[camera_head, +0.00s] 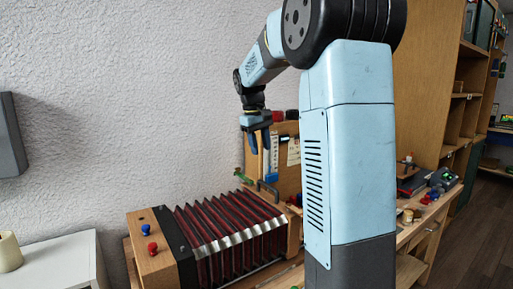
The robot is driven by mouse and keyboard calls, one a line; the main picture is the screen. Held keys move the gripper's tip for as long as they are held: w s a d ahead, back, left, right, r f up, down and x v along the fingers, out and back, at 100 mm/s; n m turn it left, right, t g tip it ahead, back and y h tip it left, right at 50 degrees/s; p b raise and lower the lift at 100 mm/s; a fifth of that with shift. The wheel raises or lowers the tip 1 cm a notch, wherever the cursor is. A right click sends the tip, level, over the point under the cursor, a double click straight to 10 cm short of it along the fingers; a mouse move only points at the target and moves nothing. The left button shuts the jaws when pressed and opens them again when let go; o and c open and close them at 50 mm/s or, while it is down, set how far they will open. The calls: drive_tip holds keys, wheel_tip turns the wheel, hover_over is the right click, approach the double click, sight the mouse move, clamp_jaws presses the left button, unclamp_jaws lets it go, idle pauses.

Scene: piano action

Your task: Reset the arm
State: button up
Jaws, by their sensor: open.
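My arm (348,150), light blue with dark joints, rises in the right middle of the view and bends over to the left. My gripper (260,148) hangs from its end, fingers pointing down, above and behind the far right end of the bellows. It is open, and I see nothing held between its fingers. The gripper is small in the view, and its exact distance from the board behind it is hard to judge.
Dark red bellows (222,238) with wooden ends lie below the gripper. A red knob (152,248) and a blue knob (145,229) sit on the left end. An upright wooden board (290,182) with tools stands behind. Wooden shelving (432,75) is at right.

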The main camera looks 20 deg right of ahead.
drive_tip(key=s+a+r+t, duration=0.1)
drive_tip(key=s+a, duration=0.3)
drive_tip(key=s, duration=0.4)
drive_tip(key=s+a+r+t, duration=0.15)
drive_tip(key=s+a, duration=0.25)
drive_tip(key=s, duration=0.4)
drive_tip(key=s+a+f+m+t+y, duration=0.1)
drive_tip(key=s+a+f, duration=0.1)
drive_tip(key=s, duration=0.5)
drive_tip(key=s+a+f+t+y, duration=0.1)
drive_tip(key=s+a+f, duration=0.1)
drive_tip(key=s+f, duration=0.3)
drive_tip(key=shift+s+a+m+t, duration=0.35)
drive_tip(key=shift+s+a+m, duration=0.05)
drive_tip(key=shift+s, duration=0.7)
drive_tip(key=shift+s, duration=0.1)
